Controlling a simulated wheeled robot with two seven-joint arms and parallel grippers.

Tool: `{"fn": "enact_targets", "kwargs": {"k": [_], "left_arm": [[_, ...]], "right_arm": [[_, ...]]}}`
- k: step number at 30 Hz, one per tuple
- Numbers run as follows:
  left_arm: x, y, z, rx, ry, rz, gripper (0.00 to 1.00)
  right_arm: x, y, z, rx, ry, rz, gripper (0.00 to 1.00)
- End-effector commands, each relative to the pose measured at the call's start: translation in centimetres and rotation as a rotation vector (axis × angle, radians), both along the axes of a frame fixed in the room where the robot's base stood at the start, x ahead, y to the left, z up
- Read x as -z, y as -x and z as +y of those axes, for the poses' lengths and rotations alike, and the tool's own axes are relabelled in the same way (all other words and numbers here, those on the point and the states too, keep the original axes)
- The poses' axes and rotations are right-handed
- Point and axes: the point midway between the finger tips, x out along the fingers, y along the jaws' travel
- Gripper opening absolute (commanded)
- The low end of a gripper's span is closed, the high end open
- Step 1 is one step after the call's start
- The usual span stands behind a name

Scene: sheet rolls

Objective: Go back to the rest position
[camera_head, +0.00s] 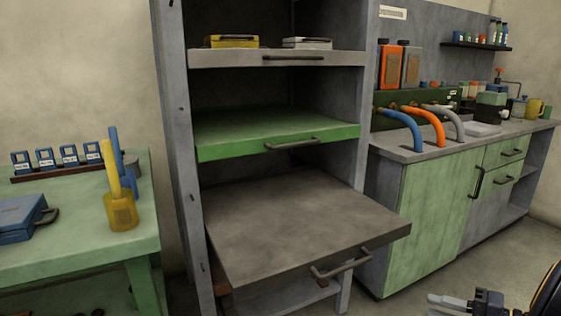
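My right gripper (434,305) is low at the bottom right, in front of the green cabinet and over the floor. Two pale fingers show with a small gap between them and nothing in it; the lower finger is partly cut off by the picture edge. Part of my dark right arm is at the right edge. My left gripper is not in view. The grey rack (180,150) stands in the middle. Its lowest visible grey drawer shelf (300,215) is pulled out toward me, its handle (340,264) in front. The green shelf (275,130) above sits in the rack.
A green table (75,255) at left holds a blue case (20,215) and a yellow cup (121,212) with upright tools. The right counter (450,146) carries a green unit with blue, orange and grey hoses. Open floor lies right of the pulled-out shelf.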

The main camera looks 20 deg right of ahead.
Motion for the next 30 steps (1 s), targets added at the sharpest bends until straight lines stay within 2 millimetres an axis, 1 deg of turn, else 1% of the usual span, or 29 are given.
{"fn": "enact_targets", "kwargs": {"k": [1, 5, 8, 11, 14, 16, 19, 21, 24, 27, 30], "left_arm": [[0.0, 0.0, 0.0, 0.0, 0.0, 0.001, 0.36], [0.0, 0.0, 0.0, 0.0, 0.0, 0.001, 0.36], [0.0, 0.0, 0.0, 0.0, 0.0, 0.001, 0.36], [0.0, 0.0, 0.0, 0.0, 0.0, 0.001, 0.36], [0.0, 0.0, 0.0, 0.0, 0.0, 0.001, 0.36], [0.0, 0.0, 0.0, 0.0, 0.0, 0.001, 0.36], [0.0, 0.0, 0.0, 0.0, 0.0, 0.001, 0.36], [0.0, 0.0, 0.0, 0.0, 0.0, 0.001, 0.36], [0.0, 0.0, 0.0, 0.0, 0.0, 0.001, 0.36], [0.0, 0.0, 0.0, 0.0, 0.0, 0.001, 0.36], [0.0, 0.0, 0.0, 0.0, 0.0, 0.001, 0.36]], "right_arm": [[-0.2, -0.3, 0.9, -0.024, 0.001, 0.007, 0.21], [-0.4, -0.9, 2.9, -0.077, 0.004, 0.04, 0.21], [-0.6, -1.4, 4.9, -0.128, 0.012, 0.072, 0.21], [-0.8, -1.7, 7.6, -0.195, 0.032, 0.113, 0.21], [-0.9, -1.7, 11.0, -0.279, 0.069, 0.165, 0.21], [-0.8, -1.5, 13.7, -0.348, 0.114, 0.208, 0.21], [-0.5, -0.4, 18.0, -0.453, 0.222, 0.272, 0.21], [0.0, 0.8, 20.8, -0.519, 0.326, 0.311, 0.21], [1.0, 2.5, 23.6, -0.583, 0.495, 0.339, 0.21], [1.9, 3.8, 25.2, -0.612, 0.654, 0.334, 0.21], [2.5, 4.7, 26.1, -0.619, 0.797, 0.305, 0.21]]}}
